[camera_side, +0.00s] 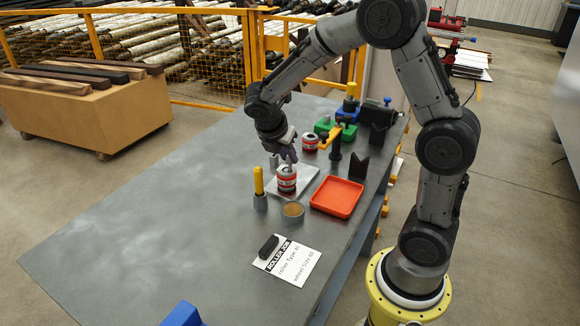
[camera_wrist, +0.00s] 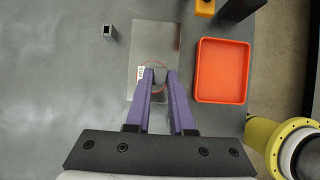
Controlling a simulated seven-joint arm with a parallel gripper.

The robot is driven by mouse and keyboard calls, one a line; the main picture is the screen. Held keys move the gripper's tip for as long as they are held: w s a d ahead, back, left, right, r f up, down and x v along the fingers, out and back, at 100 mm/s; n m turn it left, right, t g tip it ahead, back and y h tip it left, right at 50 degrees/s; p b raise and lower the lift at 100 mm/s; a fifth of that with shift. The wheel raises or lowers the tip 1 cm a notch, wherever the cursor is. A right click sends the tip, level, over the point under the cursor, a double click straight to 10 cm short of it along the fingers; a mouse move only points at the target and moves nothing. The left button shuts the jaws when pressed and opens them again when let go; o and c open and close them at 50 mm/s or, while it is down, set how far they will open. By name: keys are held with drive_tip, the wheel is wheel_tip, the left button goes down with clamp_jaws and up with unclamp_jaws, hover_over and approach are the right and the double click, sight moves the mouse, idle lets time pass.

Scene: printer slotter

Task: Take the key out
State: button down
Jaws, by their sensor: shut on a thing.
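My gripper (camera_side: 289,157) points down over a red-and-white roller (camera_side: 287,180) that stands on a pale metal plate (camera_side: 308,174). In the wrist view, the two purple fingers (camera_wrist: 160,88) are closed on a small grey piece, which looks like the key (camera_wrist: 159,75). The fingers and the key are over the roller, whose red rim (camera_wrist: 139,75) shows around them. The fingers hide part of the roller and of the key. I cannot tell whether the key is still seated in the roller or just above it.
An orange tray (camera_side: 337,197) lies to the right of the plate. A yellow-handled tool (camera_side: 259,182) stands in a grey holder on the left. Another roller (camera_side: 310,142) stands behind. The left table is clear.

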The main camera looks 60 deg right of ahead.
drive_tip(key=shift+r, duration=2.1)
